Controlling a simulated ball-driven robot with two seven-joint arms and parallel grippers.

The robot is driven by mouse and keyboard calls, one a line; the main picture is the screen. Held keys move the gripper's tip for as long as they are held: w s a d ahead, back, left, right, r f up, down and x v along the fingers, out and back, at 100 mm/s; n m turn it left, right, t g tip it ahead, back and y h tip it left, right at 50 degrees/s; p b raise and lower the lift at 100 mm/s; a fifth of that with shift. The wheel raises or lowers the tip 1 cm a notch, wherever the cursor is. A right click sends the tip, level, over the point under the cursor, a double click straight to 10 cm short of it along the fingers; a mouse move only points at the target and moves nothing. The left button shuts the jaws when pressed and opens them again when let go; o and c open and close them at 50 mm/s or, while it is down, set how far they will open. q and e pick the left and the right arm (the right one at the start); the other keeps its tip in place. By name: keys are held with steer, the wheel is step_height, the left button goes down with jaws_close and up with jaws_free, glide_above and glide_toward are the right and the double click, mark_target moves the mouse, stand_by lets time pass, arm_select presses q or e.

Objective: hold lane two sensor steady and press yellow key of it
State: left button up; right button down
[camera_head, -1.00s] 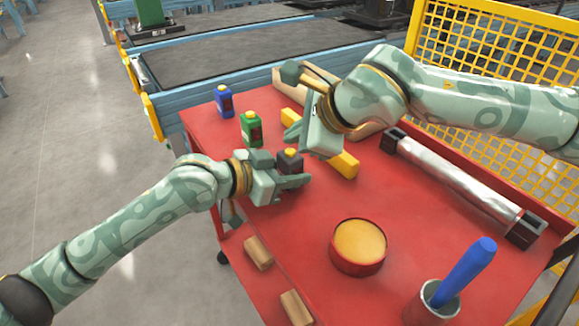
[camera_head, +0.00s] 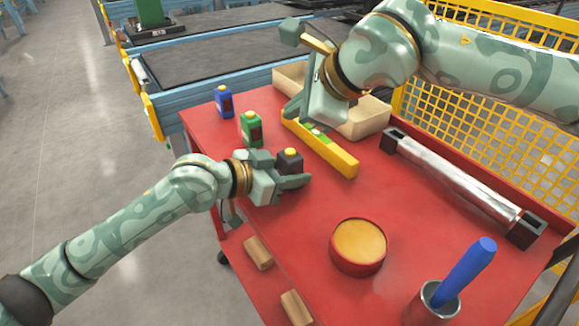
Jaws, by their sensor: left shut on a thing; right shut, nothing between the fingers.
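A dark sensor (camera_head: 291,160) with a yellow key (camera_head: 291,152) on top stands upright near the left edge of the red table (camera_head: 400,225). My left gripper (camera_head: 284,178) is shut on it low down, and its fingers hide part of the sensor's body. My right gripper (camera_head: 293,110) is shut and empty, above and behind the dark sensor, clear of the yellow key. A green sensor (camera_head: 252,128) and a blue sensor (camera_head: 224,101), each with a yellow top, stand farther back along the same edge. I cannot read any lane marking.
A yellow bar (camera_head: 335,157) with green and white spots lies right of the dark sensor. A beige tray (camera_head: 368,120) is behind it. A silver tube (camera_head: 455,180), a red tin (camera_head: 358,262) and a cup (camera_head: 432,303) with a blue stick take the right and front.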

arm_select(q)
steer(key=o, duration=1.1)
steer(key=shift+o, duration=0.2)
steer(key=v, duration=1.2)
